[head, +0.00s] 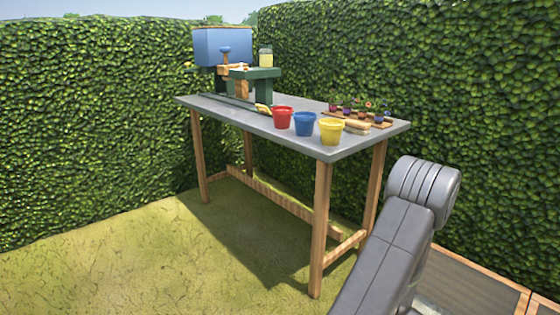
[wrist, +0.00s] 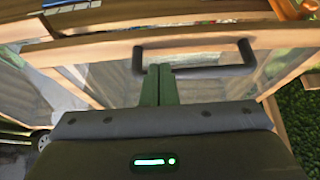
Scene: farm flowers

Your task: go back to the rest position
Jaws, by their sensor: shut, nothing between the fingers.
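My gripper (wrist: 158,70) shows in the wrist view, its two dark green fingers pressed together with nothing between them. Behind the fingertips is a dark bar handle (wrist: 212,70) on a light wooden frame (wrist: 95,48). I cannot tell whether the fingers touch the handle. In the head view, only a grey link of my arm shows at the lower right, and my gripper is out of sight there.
A grey-topped table (head: 222,113) with wooden legs stands on grass. It holds a red pot (head: 283,118), a blue pot (head: 305,124), a yellow pot (head: 331,131) and small flowers (head: 362,112). Hedges (head: 90,120) close the back. Open grass (head: 130,260) lies at the left.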

